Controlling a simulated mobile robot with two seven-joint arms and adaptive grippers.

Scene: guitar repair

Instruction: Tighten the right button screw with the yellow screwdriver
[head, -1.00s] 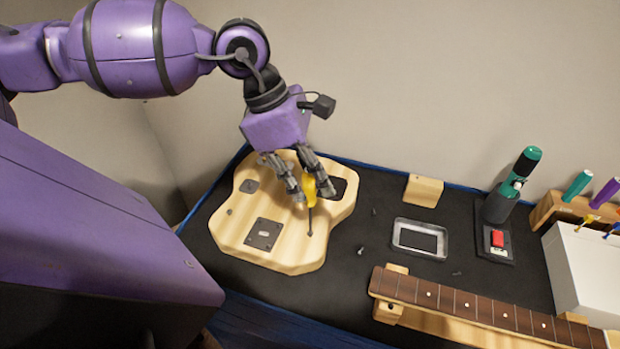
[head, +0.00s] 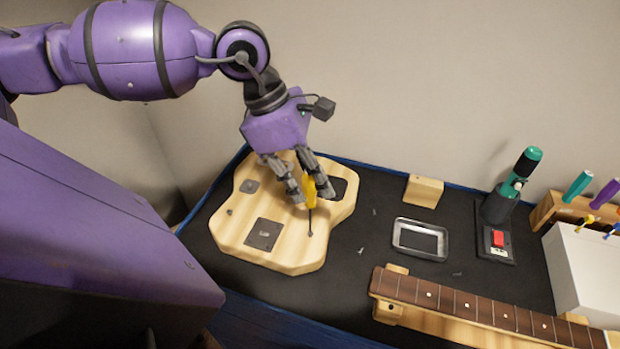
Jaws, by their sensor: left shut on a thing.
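The yellow screwdriver (head: 311,190) is held in my left gripper (head: 306,196), which is shut on its handle. The screwdriver is nearly upright, with its shaft pointing down over the right part of the wooden guitar body (head: 285,255). Its tip meets a small dark button screw (head: 309,233) near the right edge of the body; I cannot tell how well it is seated. Another small button (head: 229,212) shows at the body's left edge. My fingers cover part of the handle and the body behind it. My right gripper is not in view.
A metal tray (head: 420,240), a wooden block (head: 423,191) and a guitar neck (head: 470,305) lie to the right on the dark mat. Loose screws (head: 361,250) lie between body and tray. A green tool in a stand (head: 498,205) and a screwdriver rack (head: 548,208) are further right.

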